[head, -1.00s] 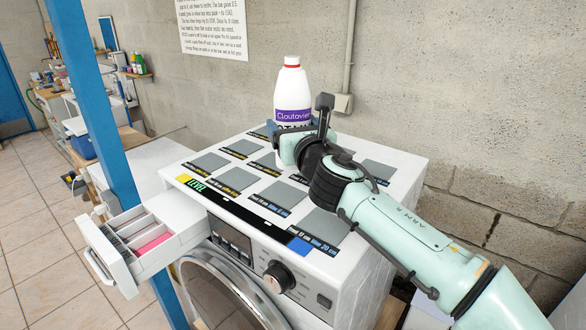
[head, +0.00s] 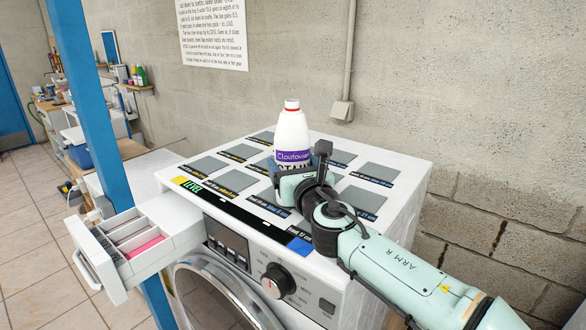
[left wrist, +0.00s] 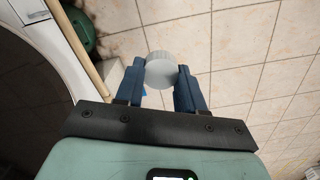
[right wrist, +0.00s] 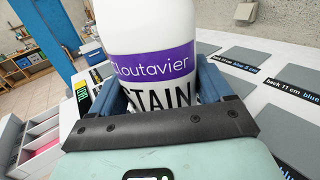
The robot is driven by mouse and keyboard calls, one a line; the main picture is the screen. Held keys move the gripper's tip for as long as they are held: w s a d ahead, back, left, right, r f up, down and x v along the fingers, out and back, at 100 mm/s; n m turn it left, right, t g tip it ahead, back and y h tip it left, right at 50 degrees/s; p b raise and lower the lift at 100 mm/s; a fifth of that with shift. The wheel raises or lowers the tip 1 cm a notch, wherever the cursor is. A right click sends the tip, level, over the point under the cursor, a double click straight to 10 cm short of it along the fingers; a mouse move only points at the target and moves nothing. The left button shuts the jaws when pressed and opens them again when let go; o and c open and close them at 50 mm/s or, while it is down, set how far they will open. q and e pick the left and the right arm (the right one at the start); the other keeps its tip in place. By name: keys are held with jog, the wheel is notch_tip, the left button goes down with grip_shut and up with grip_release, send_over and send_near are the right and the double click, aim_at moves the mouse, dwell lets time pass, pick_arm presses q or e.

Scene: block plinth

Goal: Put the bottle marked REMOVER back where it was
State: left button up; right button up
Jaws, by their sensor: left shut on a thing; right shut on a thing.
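The white bottle (head: 292,132) with a red cap and a purple "Cloutavier" band is upright over the middle of the washing machine's top. In the right wrist view the bottle (right wrist: 150,35) shows "STAIN" below the band; REMOVER is not readable. My right gripper (head: 290,182) is shut on the bottle's lower part from the front right. It hides the base, so I cannot tell whether the bottle touches the top. My left gripper (left wrist: 160,80), outside the head view, is shut on a whitish round, ridged cap-like thing (left wrist: 160,70) above the tiled floor.
The washing machine top (head: 400,160) carries several grey square pads (head: 361,199) with printed distance labels, and a black strip marked LEVEL at its front. An open detergent drawer (head: 125,262) sticks out at front left. A blue post (head: 90,110) stands left; a concrete wall is behind.

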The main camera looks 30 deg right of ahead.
pick_arm(q)
jog(key=shift+f, duration=0.25)
pick_arm(e)
jog(key=shift+w+f, duration=0.2)
jog(key=shift+f, duration=0.05)
jog(key=o, duration=1.3)
jog(key=shift+s+r, duration=0.1)
pick_arm(q)
jog(key=shift+s+r, duration=0.1)
pick_arm(e)
jog(key=shift+s, duration=0.15)
pick_arm(q)
jog(key=shift+r, duration=0.1)
pick_arm(e)
jog(key=shift+r, duration=0.2)
pick_arm(q)
jog(key=shift+s+f+b, duration=0.25)
jog(key=shift+f+b, duration=0.4)
jog(key=shift+f, duration=0.2)
pick_arm(e)
jog(key=v, duration=1)
jog(key=shift+s+a, duration=0.1)
jog(key=shift+s, duration=0.25)
jog(key=shift+s+a, duration=0.1)
jog(key=shift+s, duration=0.45)
